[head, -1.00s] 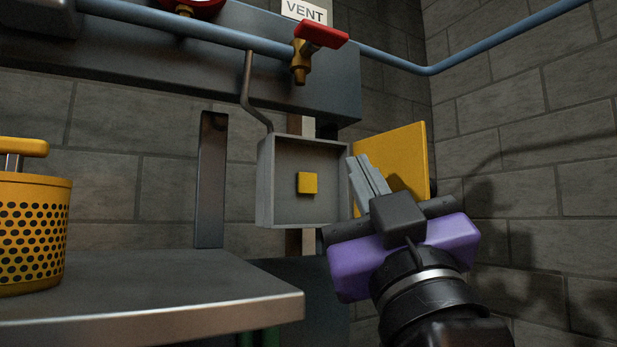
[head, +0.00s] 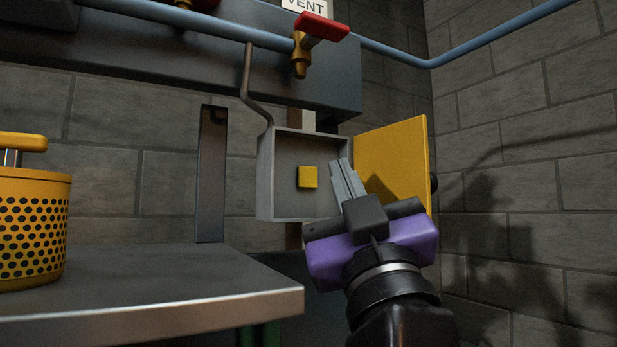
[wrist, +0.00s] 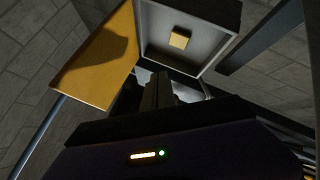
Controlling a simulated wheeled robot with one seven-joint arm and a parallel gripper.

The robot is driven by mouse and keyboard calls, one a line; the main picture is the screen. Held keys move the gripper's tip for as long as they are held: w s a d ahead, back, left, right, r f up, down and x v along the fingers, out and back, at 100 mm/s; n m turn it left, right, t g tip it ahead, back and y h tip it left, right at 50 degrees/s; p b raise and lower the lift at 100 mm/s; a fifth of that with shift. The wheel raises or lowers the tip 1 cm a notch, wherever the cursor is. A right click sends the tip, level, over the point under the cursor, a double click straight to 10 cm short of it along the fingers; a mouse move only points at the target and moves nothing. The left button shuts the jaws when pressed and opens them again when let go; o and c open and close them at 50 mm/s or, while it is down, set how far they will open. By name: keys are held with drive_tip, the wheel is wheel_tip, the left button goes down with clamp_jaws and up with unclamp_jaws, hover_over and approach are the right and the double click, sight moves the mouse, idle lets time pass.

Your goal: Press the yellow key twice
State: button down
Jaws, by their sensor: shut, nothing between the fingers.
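The yellow key (head: 307,177) is a small square button on the back wall of an open grey box (head: 267,185). It also shows in the wrist view (wrist: 180,39), inside the box. The box's yellow door (head: 400,160) stands swung open to the right. My gripper (head: 340,164) is shut and empty, its grey fingers pointing up and slightly left. In the head view the fingertips lie just right of the key, overlapping the box's right side. In the wrist view the fingertips (wrist: 160,76) show below the key with a gap between. I see no contact with the key.
A metal table (head: 170,285) fills the lower left, with a perforated yellow canister (head: 30,235) on it. Above the box are a red-handled valve (head: 320,27) and a blue pipe (head: 200,22). A brick wall (head: 530,150) closes the right side.

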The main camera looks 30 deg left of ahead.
drive_tip(key=shift+w+a, duration=0.4)
drive_tip(key=shift+a, duration=0.3)
drive_tip(key=shift+w+a, duration=0.4)
drive_tip(key=shift+a, duration=0.25)
drive_tip(key=shift+w+a, duration=0.4)
drive_tip(key=shift+a, duration=0.3)
idle(0.5)
drive_tip(key=shift+w+a, duration=0.2)
drive_tip(key=shift+a, duration=0.15)
drive_tip(key=shift+w+a, duration=0.15)
drive_tip(key=shift+a, duration=0.2)
idle(0.7)
drive_tip(key=shift+d, duration=0.15)
drive_tip(key=shift+s+d, duration=0.35)
drive_tip(key=shift+d, duration=0.2)
drive_tip(key=s+d, duration=0.1)
drive_tip(key=d, duration=0.2)
drive_tip(key=s+d, duration=0.1)
drive_tip(key=shift+s+d, duration=0.15)
drive_tip(key=shift+s, duration=0.15)
idle(0.4)
